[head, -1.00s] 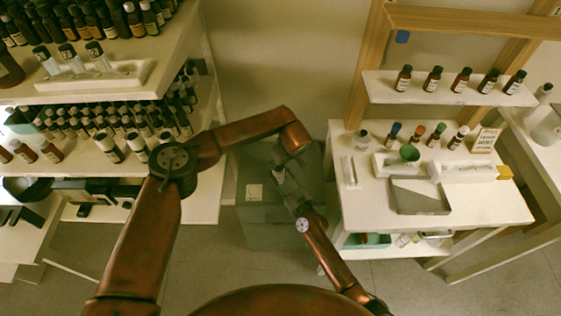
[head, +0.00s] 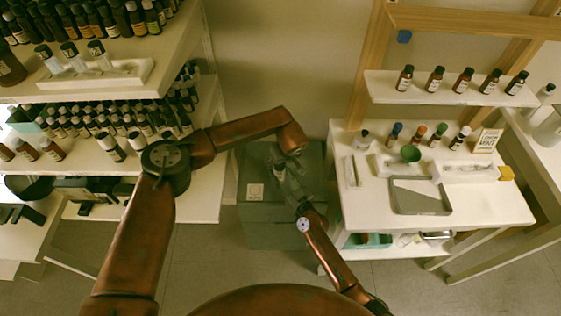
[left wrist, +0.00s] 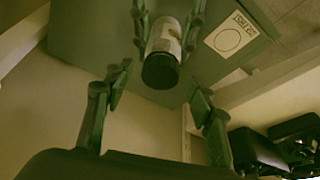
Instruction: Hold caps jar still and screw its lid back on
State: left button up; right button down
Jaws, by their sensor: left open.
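The caps jar (left wrist: 166,45) has a pale label, and its dark lid (left wrist: 160,71) sits over the end facing the left wrist camera. Whether the lid is threaded tight cannot be seen. My right gripper (left wrist: 168,22) has its fingers on both sides of the jar's body and holds it in the air. My left gripper (left wrist: 160,88) is open, its fingers apart on either side of the lid, with a visible gap to it. In the head view my left gripper (head: 291,150) is above my right gripper (head: 287,184); the jar is small and unclear there.
A grey-green cabinet (head: 275,228) stands below the grippers, with a label (left wrist: 231,35) on it. Shelves of bottles (head: 100,125) stand at left.

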pick_arm(q)
jog(key=shift+r, duration=2.25)
jog(key=shift+o, duration=0.3)
jog(key=o, duration=0.5)
jog(key=v, duration=1.2)
pick_arm(e)
jog(key=c, duration=1.3)
grip_release()
